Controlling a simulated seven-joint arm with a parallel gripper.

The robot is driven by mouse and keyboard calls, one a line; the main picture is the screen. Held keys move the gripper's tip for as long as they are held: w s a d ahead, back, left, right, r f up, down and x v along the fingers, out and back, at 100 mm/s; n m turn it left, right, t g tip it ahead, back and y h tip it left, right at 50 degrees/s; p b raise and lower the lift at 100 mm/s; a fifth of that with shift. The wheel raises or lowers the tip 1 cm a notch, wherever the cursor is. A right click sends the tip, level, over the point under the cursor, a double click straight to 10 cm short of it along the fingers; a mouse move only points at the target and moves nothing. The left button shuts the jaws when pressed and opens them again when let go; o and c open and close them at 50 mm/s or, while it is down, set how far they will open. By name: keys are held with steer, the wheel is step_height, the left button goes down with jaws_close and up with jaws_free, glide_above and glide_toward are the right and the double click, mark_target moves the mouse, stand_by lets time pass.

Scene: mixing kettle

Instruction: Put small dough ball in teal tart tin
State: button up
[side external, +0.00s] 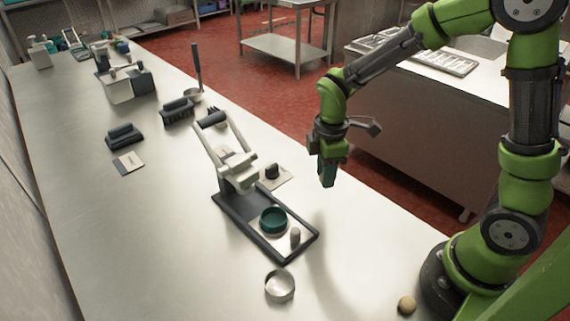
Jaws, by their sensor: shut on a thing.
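The teal tart tin (273,221) sits open side up on the dark-edged board of a hand press, in front of its white head. A round tan dough ball (407,305) rests on the table at the lower right, close to my base. I cannot tell whether it is the small one. My gripper (327,180) points down, above and to the right of the tin and apart from it. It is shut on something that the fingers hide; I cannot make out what.
The hand press (240,170) rises behind the tin. A small grey cylinder (295,238) stands on its board, right of the tin. A metal ring-shaped tin (280,286) sits in front. A dark cylinder (272,171) stands on a card behind.

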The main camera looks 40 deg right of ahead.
steer(key=shift+a+r+n, duration=0.3)
steer(key=shift+a+r, duration=0.45)
steer(key=shift+r, duration=0.15)
steer(key=w+a+n, duration=0.3)
steer(key=a+n, duration=0.2)
steer(key=a, duration=0.7)
steer(key=shift+s+a+f, duration=0.1)
steer(key=shift+s+f, duration=0.05)
steer(key=shift+f, duration=0.85)
steer(key=shift+s+f, duration=0.1)
steer(key=shift+f, duration=0.9)
steer(key=shift+f, duration=0.4)
steer(key=o, duration=1.5)
steer(key=shift+r, duration=0.15)
